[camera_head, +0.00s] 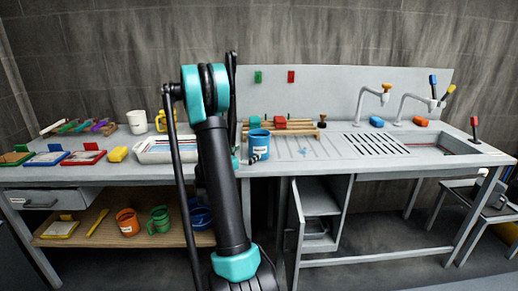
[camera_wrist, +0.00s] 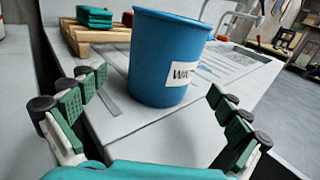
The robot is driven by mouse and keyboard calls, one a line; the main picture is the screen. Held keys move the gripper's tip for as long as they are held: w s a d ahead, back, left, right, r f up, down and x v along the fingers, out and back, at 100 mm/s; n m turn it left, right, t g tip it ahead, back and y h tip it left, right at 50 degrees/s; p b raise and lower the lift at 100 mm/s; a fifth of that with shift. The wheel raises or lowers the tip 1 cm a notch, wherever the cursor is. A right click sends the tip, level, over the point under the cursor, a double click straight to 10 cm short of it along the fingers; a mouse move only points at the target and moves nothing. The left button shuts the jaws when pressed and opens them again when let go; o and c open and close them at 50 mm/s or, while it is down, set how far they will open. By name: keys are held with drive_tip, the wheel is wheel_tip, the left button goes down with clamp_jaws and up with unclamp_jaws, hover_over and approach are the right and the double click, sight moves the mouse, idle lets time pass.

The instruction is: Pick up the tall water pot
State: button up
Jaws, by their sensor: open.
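The tall water pot (camera_head: 259,141) is a blue, open-topped, slightly tapered cup. It stands upright on the grey worktop, just right of my arm in the head view. In the wrist view the pot (camera_wrist: 165,60) fills the centre, and its white label reads "WAT", with the rest turned out of sight. My gripper (camera_wrist: 157,88) is open, with one green-padded finger on each side of the near part of the pot. The fingers look apart from it, with clear gaps. In the head view my arm hides most of the gripper.
A wooden rack (camera_head: 290,127) with coloured blocks stands close behind the pot. A drain grille (camera_head: 378,145) and taps (camera_head: 385,92) are to the right. A white tray (camera_head: 158,150) lies left of my arm. Several mugs stand on the lower shelf (camera_head: 100,228).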

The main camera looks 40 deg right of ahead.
sight(259, 146)
drive_tip(key=shift+x, duration=3.8)
drive_tip(key=shift+s+f, duration=0.1)
drive_tip(key=shift+s, duration=0.1)
drive_tip(key=shift+c, duration=0.6)
drive_tip(key=c, duration=1.4)
